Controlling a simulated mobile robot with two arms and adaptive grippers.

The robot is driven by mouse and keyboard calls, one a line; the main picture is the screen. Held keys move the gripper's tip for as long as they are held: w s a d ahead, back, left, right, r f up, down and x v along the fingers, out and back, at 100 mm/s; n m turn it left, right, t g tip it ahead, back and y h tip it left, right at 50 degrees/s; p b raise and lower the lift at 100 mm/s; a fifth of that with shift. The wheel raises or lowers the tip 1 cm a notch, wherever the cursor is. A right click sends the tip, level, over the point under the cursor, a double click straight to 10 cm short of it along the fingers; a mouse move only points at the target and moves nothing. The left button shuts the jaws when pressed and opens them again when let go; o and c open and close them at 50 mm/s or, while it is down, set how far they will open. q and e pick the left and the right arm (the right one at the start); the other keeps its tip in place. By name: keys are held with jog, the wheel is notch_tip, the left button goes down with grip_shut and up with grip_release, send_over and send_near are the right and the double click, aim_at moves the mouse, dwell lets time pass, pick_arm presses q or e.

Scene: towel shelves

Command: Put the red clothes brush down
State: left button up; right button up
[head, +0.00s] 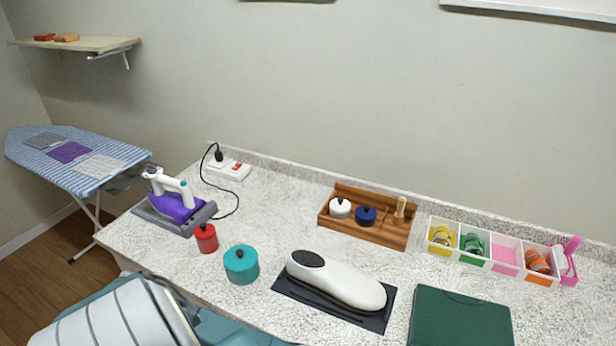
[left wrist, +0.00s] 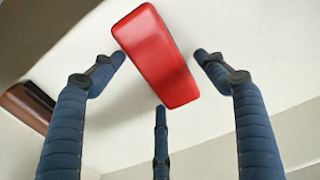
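A smooth red block, which looks like the red clothes brush (left wrist: 158,55), shows close up in the left wrist view. It lies tilted between the spread dark blue fingers of my left gripper (left wrist: 160,75). Narrow gaps show between the fingertips and its sides, so the fingers look open around it. I cannot tell what the brush rests on. In the head view a small red item (head: 44,37) lies on the wall shelf (head: 98,45) at the upper left, beside an orange-brown item (head: 66,38). Neither gripper shows in the head view.
A striped ironing board (head: 75,150) stands at left. The speckled counter (head: 285,215) holds a purple iron (head: 176,203), red and teal pots, a white shoe-like item (head: 335,282), a wooden tray (head: 366,232) and a divided box (head: 490,262). A brown item (left wrist: 28,105) shows in the left wrist view.

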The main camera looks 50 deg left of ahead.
pick_arm(q)
jog(key=shift+r, duration=0.1)
notch_tip(320, 180, up, 12)
jog(key=shift+b, duration=0.35)
dwell(0.8)
